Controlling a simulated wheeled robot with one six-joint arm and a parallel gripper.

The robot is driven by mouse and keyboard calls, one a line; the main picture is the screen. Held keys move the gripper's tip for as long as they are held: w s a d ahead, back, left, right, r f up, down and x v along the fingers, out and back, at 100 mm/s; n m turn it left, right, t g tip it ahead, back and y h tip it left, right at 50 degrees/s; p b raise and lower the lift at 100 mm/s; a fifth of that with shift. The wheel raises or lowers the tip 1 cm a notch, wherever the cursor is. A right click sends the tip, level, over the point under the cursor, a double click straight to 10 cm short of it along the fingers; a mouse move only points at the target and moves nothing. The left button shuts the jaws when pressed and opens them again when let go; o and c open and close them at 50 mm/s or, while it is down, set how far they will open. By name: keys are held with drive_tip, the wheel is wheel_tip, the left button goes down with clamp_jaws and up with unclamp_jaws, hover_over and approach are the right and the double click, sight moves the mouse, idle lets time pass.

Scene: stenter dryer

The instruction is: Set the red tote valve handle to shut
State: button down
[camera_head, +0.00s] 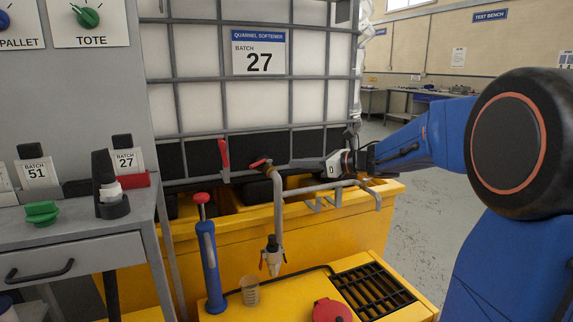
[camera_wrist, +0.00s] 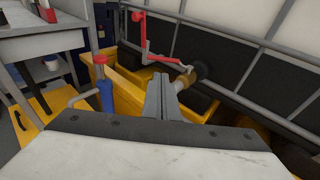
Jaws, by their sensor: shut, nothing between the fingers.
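The white tote (camera_head: 190,103) stands in a grey cage, with a blue-and-white batch 27 label. Low on its front, a red lever (camera_head: 224,153) points up; it also shows at the top of the wrist view (camera_wrist: 139,18). A second, smaller red handle (camera_head: 261,162) lies across the top of the outlet pipe; a low red bar (camera_wrist: 166,59) beside the brass fitting (camera_wrist: 185,80) shows in the wrist view. My gripper (camera_head: 296,165) is shut and empty, to the right of both red parts and apart from the upright lever. In the wrist view its fingertips (camera_wrist: 161,80) are beside the brass fitting.
The yellow bund (camera_head: 330,212) lies under the pipes. A blue pump with a red knob (camera_head: 208,250), a beaker (camera_head: 250,291) and a black grate (camera_head: 372,292) are in front. A grey desk (camera_head: 75,245) stands left. Open floor (camera_head: 425,180) lies right.

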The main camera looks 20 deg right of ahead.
sight(258, 164)
drive_tip(key=x, duration=1.3)
